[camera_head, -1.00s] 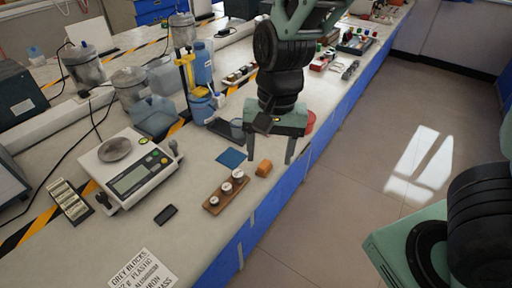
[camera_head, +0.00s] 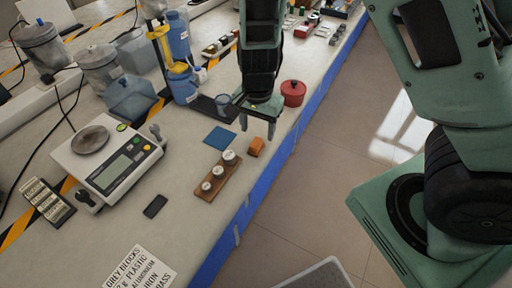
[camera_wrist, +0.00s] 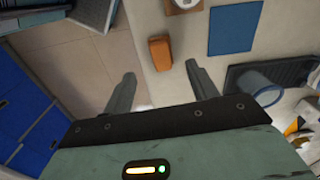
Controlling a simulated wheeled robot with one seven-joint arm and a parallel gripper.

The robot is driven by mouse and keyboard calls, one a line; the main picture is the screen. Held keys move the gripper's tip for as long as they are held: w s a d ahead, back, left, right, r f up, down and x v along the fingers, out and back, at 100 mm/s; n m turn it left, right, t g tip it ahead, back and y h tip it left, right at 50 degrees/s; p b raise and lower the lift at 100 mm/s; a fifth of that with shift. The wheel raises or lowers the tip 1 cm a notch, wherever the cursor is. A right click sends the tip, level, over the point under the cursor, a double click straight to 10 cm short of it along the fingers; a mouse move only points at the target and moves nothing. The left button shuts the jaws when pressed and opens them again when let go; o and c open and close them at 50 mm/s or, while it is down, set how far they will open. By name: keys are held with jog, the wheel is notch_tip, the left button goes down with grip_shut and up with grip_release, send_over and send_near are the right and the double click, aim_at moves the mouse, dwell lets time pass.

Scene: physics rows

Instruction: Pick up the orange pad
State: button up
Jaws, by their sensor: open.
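The orange pad (camera_head: 257,147) is a small block lying on the pale worktop near its blue front edge. It also shows in the wrist view (camera_wrist: 160,52), ahead of the fingertips and roughly between their lines. My gripper (camera_head: 257,130) is above the worktop just behind the pad, pointing down. In the wrist view its two fingers (camera_wrist: 160,72) are spread apart with nothing between them. The pad is apart from both fingers.
A blue square (camera_head: 220,138) lies left of the pad. A wooden holder with several weights (camera_head: 217,177) stands in front, close by. A red lidded pot (camera_head: 293,92) stands behind right. A scale (camera_head: 108,160) is at left. The worktop edge drops to the floor at right.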

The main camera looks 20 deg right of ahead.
aim_at(256, 142)
jog(key=shift+w+a+f+b, duration=0.1)
jog(key=shift+f+b, duration=0.1)
jog(key=shift+f, duration=1.35)
jog(key=shift+a+f+b, duration=0.1)
jog(key=shift+f+b, duration=0.05)
jog(key=shift+f, duration=1.35)
jog(key=c, duration=1.1)
